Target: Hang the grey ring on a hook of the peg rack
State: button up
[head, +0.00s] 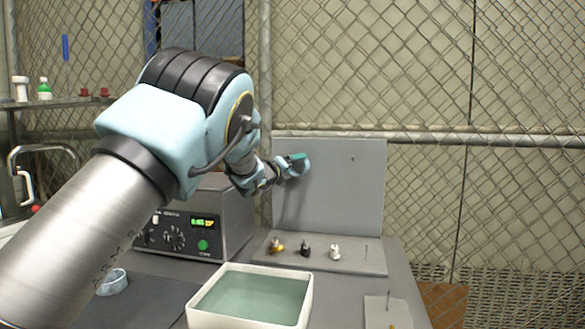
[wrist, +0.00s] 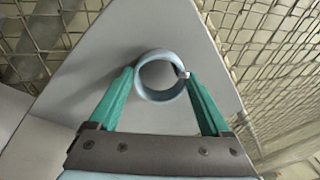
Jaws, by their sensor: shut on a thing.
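The grey ring (wrist: 160,97), pale blue-grey, is held between the green fingertips of my gripper (wrist: 160,84), with its opening facing the wrist camera. My gripper also shows in the head view (head: 296,158), in front of the upright grey board of the peg rack (head: 335,205). A small metal tip (wrist: 184,74) shows at the ring's right rim in the wrist view; I cannot tell whether the ring is around it. One small hook (head: 352,158) shows on the board, to the right of my gripper. My arm may hide others.
A white-rimmed tank of greenish liquid (head: 249,321) stands in front of the rack. Small fittings (head: 305,250) stand on the rack's base. A control box (head: 190,245) is at left, with another pale ring (head: 112,283) in front. A wire fence is behind.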

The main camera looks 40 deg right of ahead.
dwell(0.4)
jog(key=o, duration=1.1)
jog(key=shift+o, duration=0.2)
jog(key=shift+a, duration=0.1)
jog(key=b+v, duration=0.3)
jog(key=v, duration=0.7)
jog(key=shift+s+a+b, duration=0.15)
jog(key=shift+a+b, duration=0.15)
jog(key=shift+a, duration=0.05)
jog(key=shift+a, duration=0.1)
